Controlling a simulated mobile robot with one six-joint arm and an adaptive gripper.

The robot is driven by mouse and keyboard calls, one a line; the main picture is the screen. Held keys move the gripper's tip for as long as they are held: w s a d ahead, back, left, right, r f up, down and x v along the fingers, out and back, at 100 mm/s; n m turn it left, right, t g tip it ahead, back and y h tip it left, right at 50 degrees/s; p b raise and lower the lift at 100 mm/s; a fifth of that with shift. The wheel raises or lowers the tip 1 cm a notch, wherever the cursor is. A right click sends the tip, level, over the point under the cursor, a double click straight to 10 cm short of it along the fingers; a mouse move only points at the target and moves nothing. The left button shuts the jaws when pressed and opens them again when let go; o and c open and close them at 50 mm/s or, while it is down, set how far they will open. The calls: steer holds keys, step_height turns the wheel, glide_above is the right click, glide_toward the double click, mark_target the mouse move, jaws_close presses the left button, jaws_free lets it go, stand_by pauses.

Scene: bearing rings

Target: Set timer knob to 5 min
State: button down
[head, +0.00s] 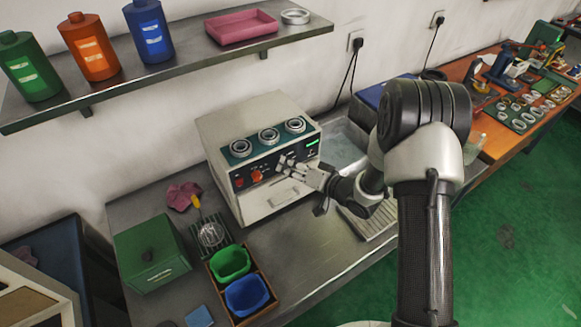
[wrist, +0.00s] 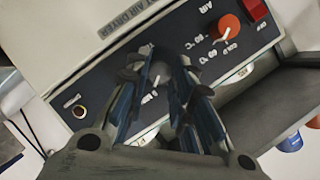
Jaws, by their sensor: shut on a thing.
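The hot air dryer (head: 240,120) is a cream box with a dark teal control panel, standing on the steel bench. My gripper (head: 284,163) reaches the right part of this panel from the front. In the wrist view, my gripper (wrist: 163,64) has its two fingers closed around a grey timer knob (wrist: 160,76). The fingers hide most of the knob and its scale, so its setting cannot be read. An orange air temperature knob (wrist: 229,27) sits apart from the fingers; it also shows in the head view (head: 256,175).
A red switch (wrist: 253,9) is beside the orange knob. Several bearing rings (head: 268,135) sit on the dryer's top front. A green box (head: 150,255), a wooden tray with green and blue bins (head: 246,294), and a sink (head: 345,145) flank the dryer.

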steer(key=c, duration=1.4)
jaws_free()
steer(key=v, duration=1.2)
